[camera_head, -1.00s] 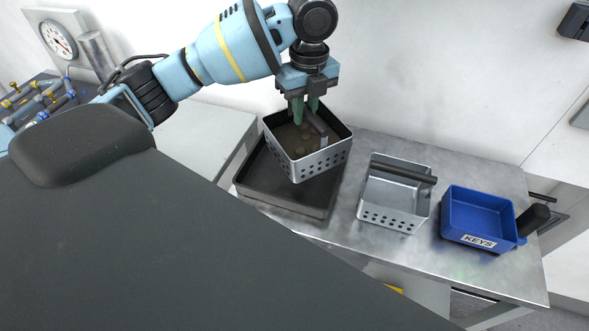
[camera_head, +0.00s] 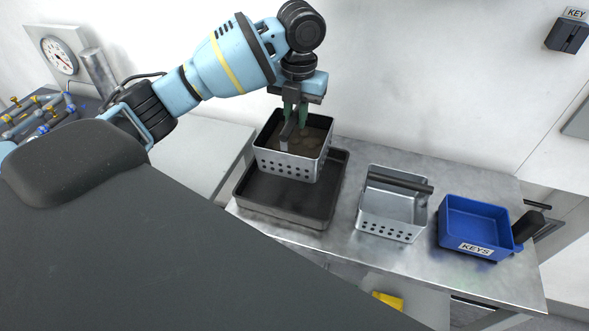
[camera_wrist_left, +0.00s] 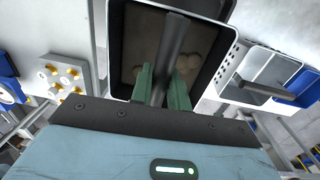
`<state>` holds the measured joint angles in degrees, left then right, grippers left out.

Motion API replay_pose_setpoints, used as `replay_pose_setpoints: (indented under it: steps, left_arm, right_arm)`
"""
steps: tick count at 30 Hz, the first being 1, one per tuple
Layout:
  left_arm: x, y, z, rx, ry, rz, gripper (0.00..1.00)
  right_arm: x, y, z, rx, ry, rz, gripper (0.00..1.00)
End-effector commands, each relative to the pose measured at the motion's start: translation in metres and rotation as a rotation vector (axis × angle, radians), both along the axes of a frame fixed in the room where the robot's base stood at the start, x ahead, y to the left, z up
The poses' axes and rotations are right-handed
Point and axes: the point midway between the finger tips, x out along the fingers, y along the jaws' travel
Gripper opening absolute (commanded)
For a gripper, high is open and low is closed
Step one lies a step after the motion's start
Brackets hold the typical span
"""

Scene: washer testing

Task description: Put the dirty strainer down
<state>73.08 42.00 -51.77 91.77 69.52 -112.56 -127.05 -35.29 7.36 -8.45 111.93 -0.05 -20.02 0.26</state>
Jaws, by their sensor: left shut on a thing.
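The dirty strainer (camera_head: 287,165) is a metal basket with holes in its walls and brown dirt with lumps inside. In the head view it is over the back part of a dark tray (camera_head: 262,205); I cannot tell whether it touches the tray. My left gripper (camera_head: 292,122) is shut on the strainer's dark handle bar. In the left wrist view the green fingers (camera_wrist_left: 164,88) hold the bar (camera_wrist_left: 170,50) from both sides, with the strainer's dirty inside beyond. My right gripper is not in view.
A clean, empty strainer (camera_head: 391,226) with a dark handle stands right of the tray on the metal table (camera_head: 350,252). A blue bin labelled KEYS (camera_head: 472,222) stands further right. A wall gauge (camera_head: 59,56) and pipe fittings are at the left.

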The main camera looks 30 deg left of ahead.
Motion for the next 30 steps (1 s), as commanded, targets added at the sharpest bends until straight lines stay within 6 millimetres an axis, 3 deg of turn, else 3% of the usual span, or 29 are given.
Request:
replay_pose_setpoints:
  steps: [9, 19, 30]
  left_arm:
    - [0.0, 0.0, -0.047, 0.0, -0.002, 0.002, 0.0]
    - [0.0, 0.0, -0.057, 0.0, -0.001, 0.002, 0.0]
    - [0.0, 0.0, -0.09, 0.001, -0.003, 0.003, 0.0]
  right_arm:
    - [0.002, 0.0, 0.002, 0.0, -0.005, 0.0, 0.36]
    - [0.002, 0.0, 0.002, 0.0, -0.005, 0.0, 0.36]
    - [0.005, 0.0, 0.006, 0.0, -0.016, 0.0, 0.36]
